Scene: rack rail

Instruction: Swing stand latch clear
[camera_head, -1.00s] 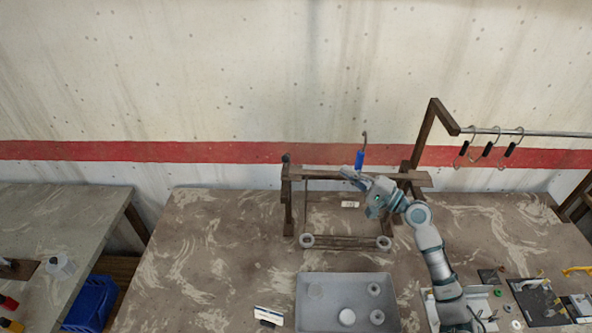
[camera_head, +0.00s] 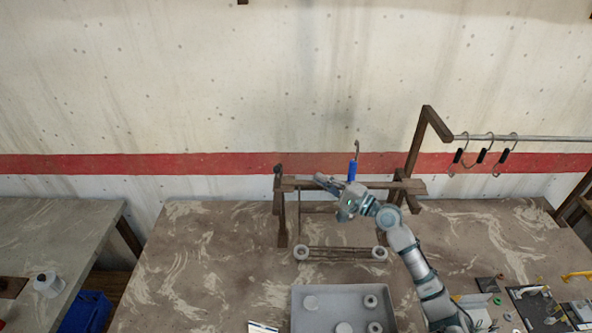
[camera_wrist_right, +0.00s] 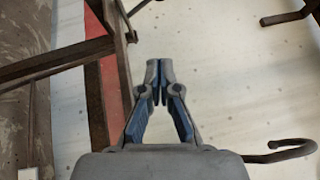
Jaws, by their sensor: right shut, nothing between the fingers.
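The stand (camera_head: 281,215) is a dark brown frame with posts and a crossbar, on the stone-topped table. A blue-handled piece with a dark hooked top (camera_head: 352,170) rises upright at its crossbar; I cannot tell whether this is the latch. My right gripper (camera_head: 318,178) is at the crossbar, left of the blue handle, with its fingers pointing left. In the right wrist view the fingertips (camera_wrist_right: 159,75) are together and empty. A dark curved hook (camera_wrist_right: 290,150) shows to their right, apart from them. My left gripper is not in view.
A grey tray (camera_head: 296,300) with round pieces stands in front of the stand. A rail (camera_head: 545,138) with several hooks is at right. Small parts lie at the table's front right. The table left of the stand is clear.

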